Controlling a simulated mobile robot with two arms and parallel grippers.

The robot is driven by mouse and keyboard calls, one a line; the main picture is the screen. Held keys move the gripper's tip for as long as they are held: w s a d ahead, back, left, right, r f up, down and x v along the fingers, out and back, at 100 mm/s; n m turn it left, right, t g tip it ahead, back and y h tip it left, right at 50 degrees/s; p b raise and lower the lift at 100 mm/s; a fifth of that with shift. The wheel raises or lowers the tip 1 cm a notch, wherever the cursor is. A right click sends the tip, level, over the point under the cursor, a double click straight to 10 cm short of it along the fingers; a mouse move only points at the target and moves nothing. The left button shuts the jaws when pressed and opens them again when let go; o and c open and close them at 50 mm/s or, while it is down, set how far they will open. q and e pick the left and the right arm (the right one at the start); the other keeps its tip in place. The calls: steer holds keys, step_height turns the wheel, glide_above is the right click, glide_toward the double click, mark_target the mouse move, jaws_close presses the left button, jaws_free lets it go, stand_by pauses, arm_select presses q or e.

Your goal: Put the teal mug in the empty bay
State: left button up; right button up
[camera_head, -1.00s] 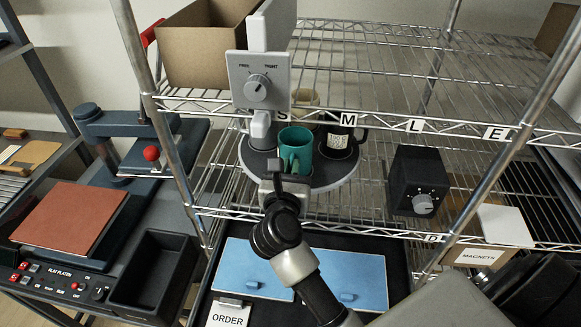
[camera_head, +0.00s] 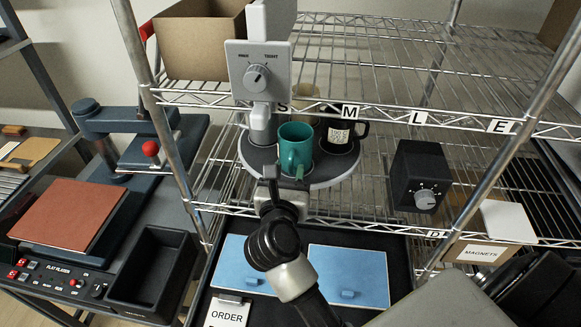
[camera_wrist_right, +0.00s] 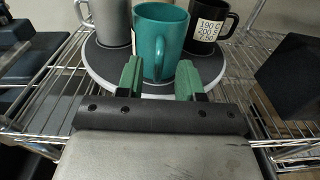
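The teal mug (camera_head: 297,142) stands upright on a round dark platform with a pale rim (camera_head: 322,184) on the wire rack, its handle toward me. In the right wrist view the teal mug (camera_wrist_right: 160,30) is just beyond my right gripper (camera_wrist_right: 160,80). That gripper is open, with green fingertips apart and the handle's lower part showing between and beyond them; contact is not visible. In the head view my right gripper (camera_head: 285,178) is in front of the platform. My left gripper is not in view. I cannot tell which place is the empty bay.
A black labelled mug (camera_head: 340,138) stands right of the teal one, a grey mug (camera_wrist_right: 112,20) left, and a tan mug (camera_head: 304,98) behind. A grey dial panel (camera_head: 257,72) rises above. A black dial box (camera_head: 418,178) is at right. Blue plates (camera_head: 347,275) lie below.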

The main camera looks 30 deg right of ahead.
steer(key=shift+b+v, duration=0.6)
steer(key=shift+v, duration=1.6)
